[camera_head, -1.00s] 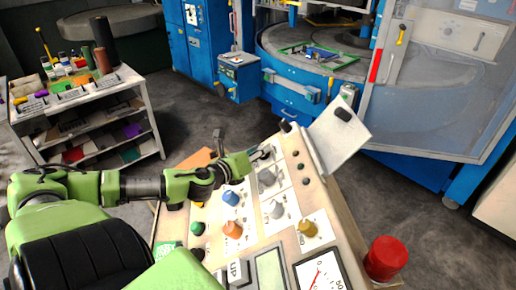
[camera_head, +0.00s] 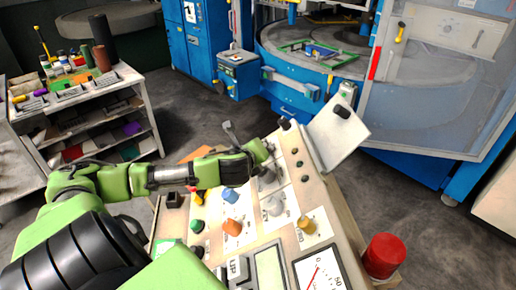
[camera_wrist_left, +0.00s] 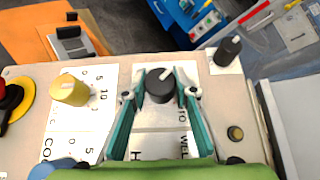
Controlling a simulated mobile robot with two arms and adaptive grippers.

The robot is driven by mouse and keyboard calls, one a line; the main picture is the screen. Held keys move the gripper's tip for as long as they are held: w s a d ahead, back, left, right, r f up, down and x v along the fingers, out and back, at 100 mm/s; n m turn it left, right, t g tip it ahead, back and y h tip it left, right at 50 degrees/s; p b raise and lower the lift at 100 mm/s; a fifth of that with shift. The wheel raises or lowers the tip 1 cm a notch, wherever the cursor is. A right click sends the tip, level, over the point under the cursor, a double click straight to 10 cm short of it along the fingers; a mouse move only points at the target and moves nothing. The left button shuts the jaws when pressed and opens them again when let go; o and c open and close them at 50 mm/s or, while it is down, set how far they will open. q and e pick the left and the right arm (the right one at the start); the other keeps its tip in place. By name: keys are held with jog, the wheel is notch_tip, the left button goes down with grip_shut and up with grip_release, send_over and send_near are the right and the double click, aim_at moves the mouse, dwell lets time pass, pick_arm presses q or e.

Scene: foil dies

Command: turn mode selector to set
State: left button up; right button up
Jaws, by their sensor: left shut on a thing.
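My left gripper (camera_wrist_left: 161,93) is shut on a dark round knob (camera_wrist_left: 160,86) on the console's sloping panel, with one teal finger at each side. A white pointer line on this knob points up and slightly right in the left wrist view. Part of a printed label shows below it, but I cannot read enough to confirm it is the mode selector. In the head view my left gripper (camera_head: 260,152) is at the panel's far edge and hides most of this knob. My right gripper is not in view.
A yellow knob (camera_wrist_left: 68,90) stands left of the gripper and a black knob (camera_wrist_left: 228,50) to the right. Grey (camera_head: 273,206), blue (camera_head: 230,195) and orange (camera_head: 232,228) knobs stand nearer me. A raised white flap (camera_head: 337,136) stands at the panel's far right.

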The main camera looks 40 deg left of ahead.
pick_arm(q)
jog(key=o, duration=1.1)
jog(key=shift+w+a+f, duration=0.1)
jog(key=shift+w, duration=0.1)
jog(key=shift+s, duration=0.1)
jog(key=v, duration=1.1)
jog(key=shift+s+r, duration=0.25)
